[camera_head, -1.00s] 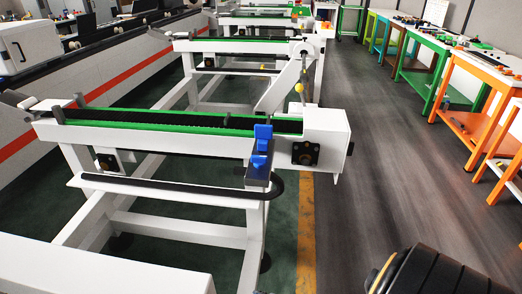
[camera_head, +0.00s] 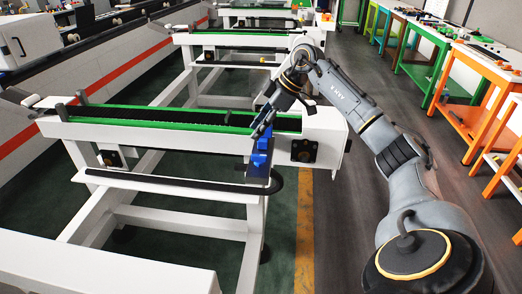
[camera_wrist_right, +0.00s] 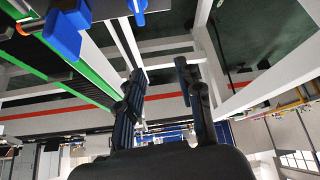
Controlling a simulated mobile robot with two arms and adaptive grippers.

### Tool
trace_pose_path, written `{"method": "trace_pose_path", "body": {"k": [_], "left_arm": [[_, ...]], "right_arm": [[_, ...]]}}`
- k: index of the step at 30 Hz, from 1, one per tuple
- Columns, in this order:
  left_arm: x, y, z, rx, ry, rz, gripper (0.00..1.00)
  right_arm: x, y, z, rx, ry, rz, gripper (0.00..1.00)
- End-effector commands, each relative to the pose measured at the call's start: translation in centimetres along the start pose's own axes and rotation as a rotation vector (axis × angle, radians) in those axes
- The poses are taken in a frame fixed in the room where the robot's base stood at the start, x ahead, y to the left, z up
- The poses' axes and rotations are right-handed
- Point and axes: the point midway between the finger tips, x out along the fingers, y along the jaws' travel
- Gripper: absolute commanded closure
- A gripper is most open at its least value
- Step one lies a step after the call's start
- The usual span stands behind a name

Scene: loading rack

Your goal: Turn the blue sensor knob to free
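The blue sensor knob (camera_head: 262,144) sits at the right end of the nearest white rack, with another blue part (camera_head: 259,161) just below it on a dark bracket. My right gripper (camera_head: 264,122) is beside and above the knob in the head view; contact cannot be judged there. In the right wrist view, a blue block (camera_wrist_right: 62,34) is at the upper left, outside the fingers, and a second blue piece (camera_wrist_right: 138,8) is at the top edge. My right gripper (camera_wrist_right: 159,70) has its two dark fingers apart with nothing between them. My left gripper is not in view.
The white rack (camera_head: 180,196) carries a green-edged conveyor (camera_head: 150,116). A black rounded bar (camera_head: 180,186) runs along its front. More racks stand behind. Colored tables (camera_head: 478,75) line the right side, with free dark floor between.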

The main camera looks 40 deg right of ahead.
Motion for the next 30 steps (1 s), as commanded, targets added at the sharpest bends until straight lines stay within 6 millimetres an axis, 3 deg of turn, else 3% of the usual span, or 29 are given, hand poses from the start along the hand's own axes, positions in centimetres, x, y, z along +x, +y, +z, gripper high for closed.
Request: {"method": "trace_pose_path", "body": {"k": [1,3,8,24,30], "left_arm": [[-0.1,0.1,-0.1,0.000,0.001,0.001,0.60],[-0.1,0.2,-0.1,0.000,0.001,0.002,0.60],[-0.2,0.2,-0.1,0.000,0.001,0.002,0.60],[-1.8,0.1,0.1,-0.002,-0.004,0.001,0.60],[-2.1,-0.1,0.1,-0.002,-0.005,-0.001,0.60]], "right_arm": [[-2.2,0.5,1.2,0.057,-0.063,0.024,0.64],[-4.0,0.7,2.6,0.123,-0.126,0.044,0.64],[-4.6,0.8,3.9,0.181,-0.177,0.058,0.64],[5.5,1.1,5.5,0.178,-0.172,0.053,0.64],[7.8,1.3,5.9,0.176,-0.171,0.055,0.64]]}}
